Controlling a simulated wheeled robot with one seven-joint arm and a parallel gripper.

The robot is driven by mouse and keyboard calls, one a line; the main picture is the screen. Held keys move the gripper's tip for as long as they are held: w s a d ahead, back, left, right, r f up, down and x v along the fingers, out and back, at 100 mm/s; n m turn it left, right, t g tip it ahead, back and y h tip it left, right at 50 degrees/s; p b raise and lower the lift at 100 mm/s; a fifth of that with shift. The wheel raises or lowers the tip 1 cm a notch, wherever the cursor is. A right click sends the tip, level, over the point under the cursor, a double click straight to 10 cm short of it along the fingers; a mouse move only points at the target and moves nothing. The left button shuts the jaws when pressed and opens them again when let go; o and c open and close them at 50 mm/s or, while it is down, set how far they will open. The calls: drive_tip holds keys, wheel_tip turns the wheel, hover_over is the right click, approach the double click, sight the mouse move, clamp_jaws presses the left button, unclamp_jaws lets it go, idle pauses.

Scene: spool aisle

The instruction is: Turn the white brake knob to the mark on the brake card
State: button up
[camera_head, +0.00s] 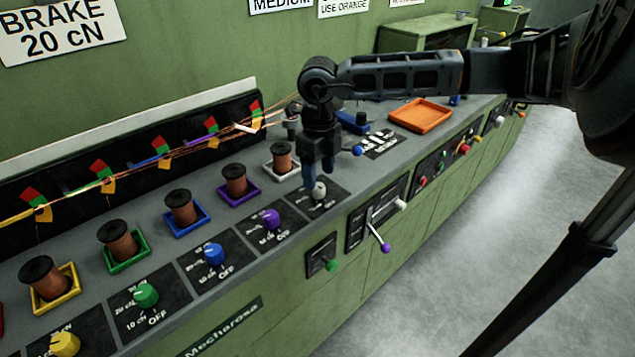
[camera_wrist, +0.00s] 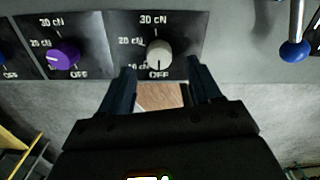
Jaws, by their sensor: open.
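The white brake knob (camera_head: 319,189) sits on a dark dial plate on the green bench; it also shows in the wrist view (camera_wrist: 159,54). Its plate reads 30 cN at the top, 20 cN at the left, 10 cN partly hidden, and OFF. The knob's dark pointer line appears to face OFF. The brake card (camera_head: 55,27) on the wall reads BRAKE 20 cN. My gripper (camera_head: 318,176) is open just above the white knob. In the wrist view my two fingers (camera_wrist: 160,75) are apart, one on each side of the knob's lower part; I cannot tell whether they touch it.
A purple knob (camera_head: 271,219), blue knob (camera_head: 214,254), green knob (camera_head: 146,294) and yellow knob (camera_head: 65,343) line the same row. Copper spools stand in coloured trays behind. A blue-tipped lever (camera_wrist: 295,50) stands right of the white knob. An orange tray (camera_head: 420,116) lies farther along.

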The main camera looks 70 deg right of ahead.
sight(318, 186)
drive_tip(key=shift+f, duration=2)
drive_tip(key=shift+c, duration=0.3)
drive_tip(key=c, duration=1)
